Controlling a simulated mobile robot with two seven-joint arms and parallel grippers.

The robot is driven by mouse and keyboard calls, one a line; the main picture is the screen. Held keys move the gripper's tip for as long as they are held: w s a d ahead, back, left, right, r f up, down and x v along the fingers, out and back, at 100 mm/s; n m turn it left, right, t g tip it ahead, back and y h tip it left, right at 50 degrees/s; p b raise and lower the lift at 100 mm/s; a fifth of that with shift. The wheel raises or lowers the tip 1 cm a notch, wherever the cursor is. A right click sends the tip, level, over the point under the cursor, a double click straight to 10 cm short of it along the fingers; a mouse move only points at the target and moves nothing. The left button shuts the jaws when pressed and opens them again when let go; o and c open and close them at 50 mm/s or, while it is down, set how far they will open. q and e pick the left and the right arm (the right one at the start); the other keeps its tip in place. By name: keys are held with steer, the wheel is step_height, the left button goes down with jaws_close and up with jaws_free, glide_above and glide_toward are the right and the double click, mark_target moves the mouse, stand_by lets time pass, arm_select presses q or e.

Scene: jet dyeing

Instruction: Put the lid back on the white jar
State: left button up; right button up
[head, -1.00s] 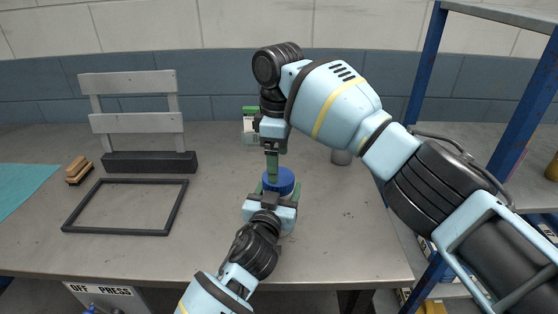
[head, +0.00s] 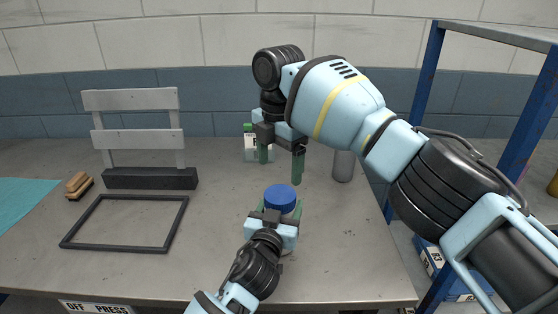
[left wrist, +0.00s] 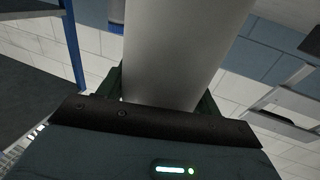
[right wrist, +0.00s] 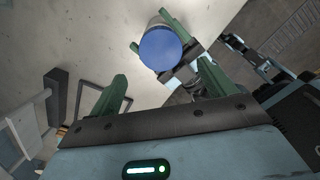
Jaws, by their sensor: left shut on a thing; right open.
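The blue lid (head: 280,198) sits on top of the white jar, whose body is mostly hidden in the head view. The jar's pale side (left wrist: 172,50) fills the middle of the left wrist view. My left gripper (head: 281,211) is shut on the jar, its green fingers on either side just below the lid. My right gripper (head: 280,165) is open and empty, above and behind the lid, not touching it. In the right wrist view the lid (right wrist: 160,48) lies beyond the two spread fingers and looks seated on the jar; any small gap cannot be told.
A green-capped bottle (head: 250,145) and a grey cylinder (head: 343,166) stand further back. A black frame (head: 125,247), a grey panel rack (head: 138,178) and a brush (head: 78,185) are at the left. A blue-posted shelf (head: 428,95) stands right. The table's right front is clear.

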mark_target(279, 194)
stand_by(0.5)
steer(key=shift+f, duration=3.95)
steer(key=c, duration=1)
steer(key=shift+m, duration=1.1)
steer(key=o, duration=1.1)
